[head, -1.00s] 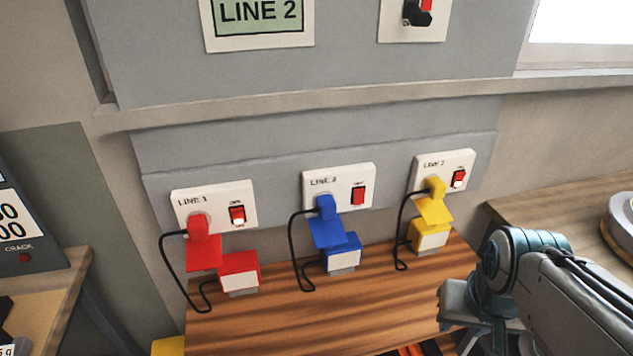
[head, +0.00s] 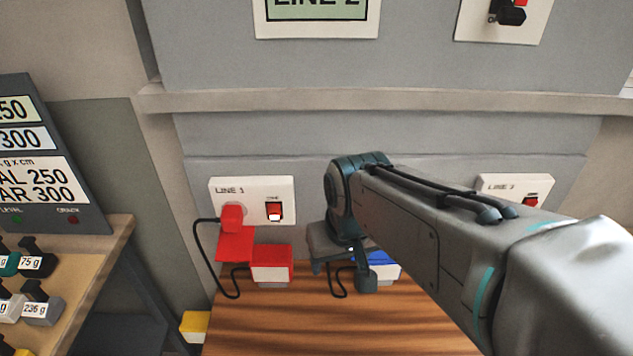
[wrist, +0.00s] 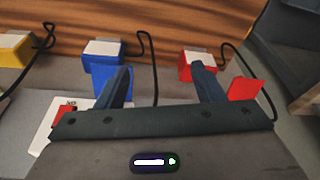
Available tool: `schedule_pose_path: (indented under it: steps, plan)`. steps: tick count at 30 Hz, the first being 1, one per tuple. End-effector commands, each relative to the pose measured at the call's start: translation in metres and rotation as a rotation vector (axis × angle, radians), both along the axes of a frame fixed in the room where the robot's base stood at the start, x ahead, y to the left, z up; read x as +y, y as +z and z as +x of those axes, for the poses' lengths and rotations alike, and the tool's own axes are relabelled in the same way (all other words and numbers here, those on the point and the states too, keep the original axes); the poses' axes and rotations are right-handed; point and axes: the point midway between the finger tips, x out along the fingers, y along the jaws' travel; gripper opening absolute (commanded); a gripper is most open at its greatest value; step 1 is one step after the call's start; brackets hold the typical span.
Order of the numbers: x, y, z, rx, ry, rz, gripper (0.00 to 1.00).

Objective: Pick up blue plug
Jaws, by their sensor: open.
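The blue plug is hidden behind my arm and gripper in the head view. A blue block with a white label (head: 384,270) shows just right of the gripper there. In the wrist view the blue block (wrist: 103,64) is at upper left, and a blue piece (wrist: 105,82) below it is partly covered by the left finger. My gripper (head: 342,268) is in front of the blue set; in the wrist view its fingers (wrist: 163,68) are spread and nothing is between them except the background. The right finger overlaps the red block in that view.
The red plug (head: 232,218) sits in the LINE 1 outlet (head: 254,190), with a red block (head: 271,262) beside it. The LINE 3 outlet (head: 515,187) is partly behind my arm. A yellow block (wrist: 14,46) and loose black cables are near. The wooden bench (head: 260,325) is clear in front.

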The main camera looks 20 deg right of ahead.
Motion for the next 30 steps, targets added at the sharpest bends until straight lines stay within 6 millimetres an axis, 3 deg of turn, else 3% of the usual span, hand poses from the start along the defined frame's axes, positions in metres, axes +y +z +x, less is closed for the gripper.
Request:
schedule_pose_path:
  steps: [1, 6, 9, 14, 19, 30]
  plan:
    - [-0.009, 0.021, 0.011, 0.012, -0.036, 0.002, 0.62]
    - [-0.044, 0.072, 0.054, 0.059, -0.125, 0.009, 0.62]
    - [-0.066, 0.093, 0.076, 0.084, -0.171, 0.012, 0.62]
    - [-0.091, 0.110, 0.097, 0.109, -0.218, 0.014, 0.62]
    - [-0.101, 0.098, 0.103, 0.121, -0.236, 0.016, 0.62]
    - [-0.105, 0.033, 0.110, 0.119, -0.238, 0.016, 0.62]
